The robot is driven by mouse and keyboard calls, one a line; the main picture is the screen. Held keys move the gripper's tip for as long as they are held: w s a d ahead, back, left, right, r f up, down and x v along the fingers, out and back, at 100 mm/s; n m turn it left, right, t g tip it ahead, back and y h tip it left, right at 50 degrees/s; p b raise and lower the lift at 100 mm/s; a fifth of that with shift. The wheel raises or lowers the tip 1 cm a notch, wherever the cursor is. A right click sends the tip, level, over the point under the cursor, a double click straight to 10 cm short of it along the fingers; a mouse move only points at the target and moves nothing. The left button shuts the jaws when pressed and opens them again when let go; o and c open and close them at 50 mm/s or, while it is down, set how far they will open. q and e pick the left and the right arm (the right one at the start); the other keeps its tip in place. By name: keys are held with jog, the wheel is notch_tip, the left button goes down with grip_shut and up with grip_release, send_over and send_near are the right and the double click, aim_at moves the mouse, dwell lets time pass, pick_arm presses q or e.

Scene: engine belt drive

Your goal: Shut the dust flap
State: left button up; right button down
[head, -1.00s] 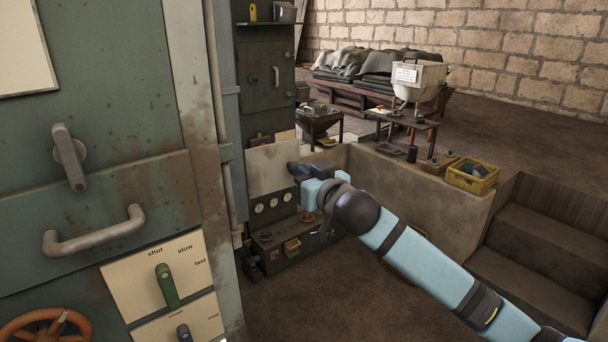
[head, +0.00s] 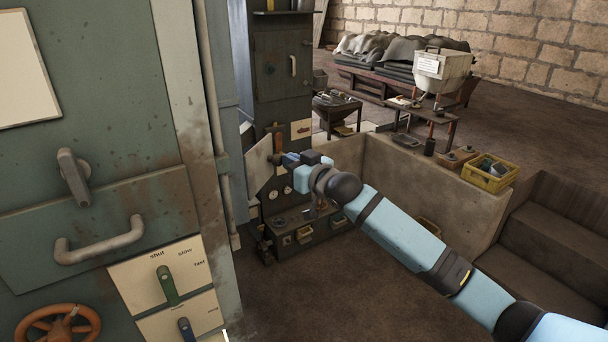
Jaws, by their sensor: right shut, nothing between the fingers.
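A pale, stained flat panel (head: 260,166), which looks like the dust flap, stands at a slant on the front of the far cabinet, above its gauges. It shows narrow, and its left edge looks nearer to me. My right gripper (head: 286,159) is shut and empty, just right of the panel's right edge. I cannot tell whether it touches the panel. The arm and wrist hide part of the cabinet front behind. My left gripper is out of view.
A green cabinet with a grey handle (head: 100,241), a green lever (head: 166,285) and an orange handwheel (head: 58,328) stands close on the left. A low wall (head: 405,180) carries a yellow crate (head: 489,174). Brown floor in front is clear.

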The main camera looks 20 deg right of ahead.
aim_at(272, 155)
jog(key=x, duration=0.3)
jog(key=shift+w+a+p, duration=0.3)
jog(key=shift+a+p, duration=0.05)
jog(key=shift+w+a+r+n+g+y, duration=0.1)
jog(key=shift+w+a+n+g+y, duration=0.25)
jog(key=shift+w+n+g+y, duration=0.4)
jog(key=shift+w+a+y, duration=0.1)
jog(key=shift+a+y, duration=0.25)
jog(key=shift+a, duration=0.15)
jog(key=shift+w+a, duration=0.35)
jog(key=shift+a, duration=0.45)
jog(key=shift+w+a, duration=0.4)
jog(key=shift+a, duration=0.4)
jog(key=shift+w+a, duration=0.35)
jog(key=shift+a, duration=0.45)
